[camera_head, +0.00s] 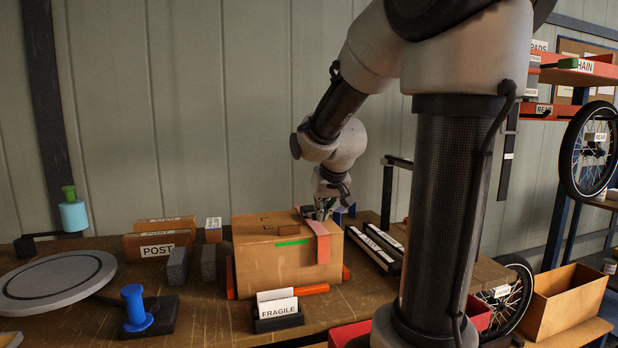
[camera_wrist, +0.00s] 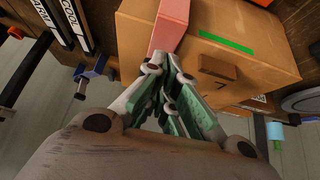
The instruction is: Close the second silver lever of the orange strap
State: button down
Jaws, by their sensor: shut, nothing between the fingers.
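A brown cardboard box (camera_head: 270,258) stands on the wooden bench. A salmon-orange strap (camera_head: 322,243) lies over its right end and hangs down the front. In the wrist view the strap (camera_wrist: 172,25) runs over the box (camera_wrist: 235,45) edge toward my fingertips. My gripper (camera_head: 322,208) is at the box's back right top edge, by the strap. In the wrist view my gripper (camera_wrist: 165,75) is shut, its green-padded fingers together with nothing held, close to the strap's end; contact cannot be told. I cannot make out either silver lever; the fingers hide part of that area.
Orange stops (camera_head: 312,289) sit around the box's base. A FRAGILE card holder (camera_head: 277,318) stands in front. Dark labelled bars (camera_head: 372,248) lie right of the box. A blue part with a metal pin (camera_wrist: 90,75) is beside the fingers. A blue-handled tool (camera_head: 135,308) stands left.

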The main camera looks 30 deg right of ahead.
jog(key=shift+s+f, duration=0.2)
jog(key=shift+f, duration=0.25)
dwell(0.4)
jog(key=shift+w, duration=0.1)
dwell(0.4)
